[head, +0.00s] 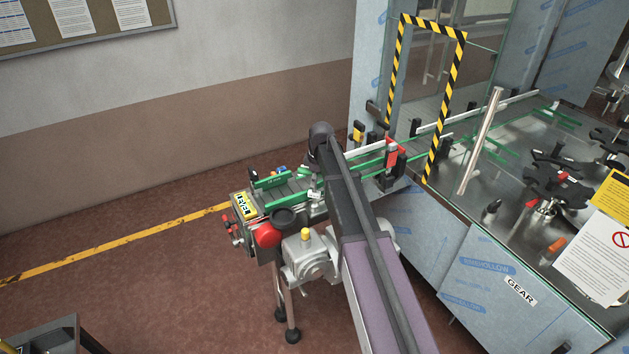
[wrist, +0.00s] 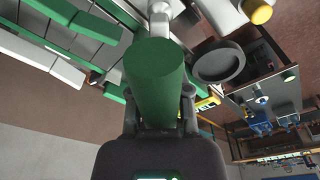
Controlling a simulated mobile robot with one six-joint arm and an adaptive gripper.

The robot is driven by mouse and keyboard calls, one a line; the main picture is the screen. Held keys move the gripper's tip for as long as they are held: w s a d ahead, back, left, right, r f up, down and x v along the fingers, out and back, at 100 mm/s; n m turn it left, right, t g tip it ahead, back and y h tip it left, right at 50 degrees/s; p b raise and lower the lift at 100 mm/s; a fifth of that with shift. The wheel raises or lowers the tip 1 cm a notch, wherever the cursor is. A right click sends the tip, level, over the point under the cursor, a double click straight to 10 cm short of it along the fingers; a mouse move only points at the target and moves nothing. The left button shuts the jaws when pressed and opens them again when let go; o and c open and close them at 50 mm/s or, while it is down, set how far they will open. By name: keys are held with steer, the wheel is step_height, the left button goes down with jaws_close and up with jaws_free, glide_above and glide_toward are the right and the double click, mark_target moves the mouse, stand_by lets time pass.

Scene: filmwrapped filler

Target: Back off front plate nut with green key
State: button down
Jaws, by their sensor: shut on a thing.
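In the wrist view my gripper (wrist: 160,100) is shut on the thick green handle of the green key (wrist: 155,75). A pale metal shank (wrist: 160,22) runs on from the handle's far end, toward the top edge. Whether its tip touches a nut cannot be told. In the head view my arm reaches over the conveyor (head: 290,190) and hides most of the gripper and key. The front plate and its nut cannot be made out for certain in either view.
The conveyor has green rails, a yellow label (head: 244,205), a red knob (head: 267,235) and a grey gearbox (head: 308,258) beside my arm. A steel machine (head: 505,275) with a striped-edged opening (head: 433,120) stands at right.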

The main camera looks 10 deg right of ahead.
stand_by(0.4)
steer(key=n, duration=0.2)
steer(key=shift+n, duration=0.4)
steer(key=shift+r, duration=0.15)
